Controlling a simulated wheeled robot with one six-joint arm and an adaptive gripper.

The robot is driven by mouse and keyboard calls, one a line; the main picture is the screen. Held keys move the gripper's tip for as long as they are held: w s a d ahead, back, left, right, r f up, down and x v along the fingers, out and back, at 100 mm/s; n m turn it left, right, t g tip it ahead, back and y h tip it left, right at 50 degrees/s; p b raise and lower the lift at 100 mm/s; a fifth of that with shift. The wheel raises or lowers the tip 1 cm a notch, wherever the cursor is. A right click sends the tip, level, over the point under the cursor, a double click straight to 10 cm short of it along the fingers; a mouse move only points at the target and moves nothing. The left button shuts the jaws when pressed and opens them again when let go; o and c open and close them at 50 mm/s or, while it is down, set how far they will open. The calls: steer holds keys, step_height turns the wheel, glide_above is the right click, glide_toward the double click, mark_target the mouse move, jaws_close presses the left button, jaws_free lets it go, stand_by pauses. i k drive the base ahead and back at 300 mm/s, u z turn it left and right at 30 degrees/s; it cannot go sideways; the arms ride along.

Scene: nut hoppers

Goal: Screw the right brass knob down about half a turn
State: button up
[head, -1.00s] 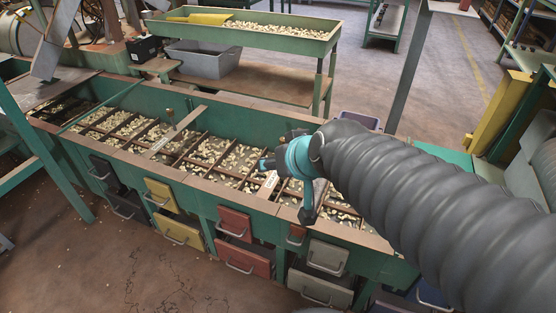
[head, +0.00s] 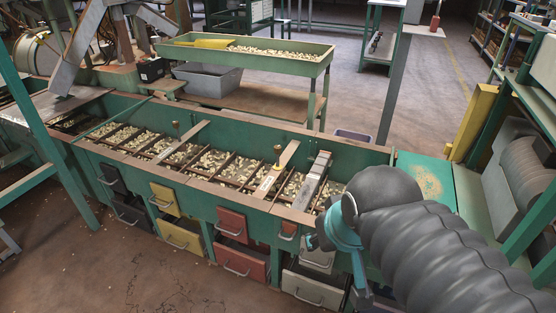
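The right brass knob (head: 277,149) is small and stands at the far end of a pale wooden bar (head: 282,160) that lies across the nut hopper. A left brass knob (head: 176,125) stands by a similar bar (head: 181,141) further left. My gripper (head: 345,262) is at the end of my ribbed dark arm, low in front of the hopper's right end. It is apart from the right knob, to its right and nearer to me.
The green hopper (head: 131,174) holds nuts in wooden-divided compartments, with coloured drawers below. A grey metal bar (head: 313,180) crosses it right of the right knob. A green tray (head: 320,66) of nuts and a grey bin (head: 208,78) stand behind. The floor in front is open.

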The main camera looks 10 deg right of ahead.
mark_target(277, 148)
steer(key=k, duration=0.15)
steer(key=u, duration=2.25)
steer(key=k, duration=0.7)
steer(key=z, duration=0.95)
steer(key=i, duration=1)
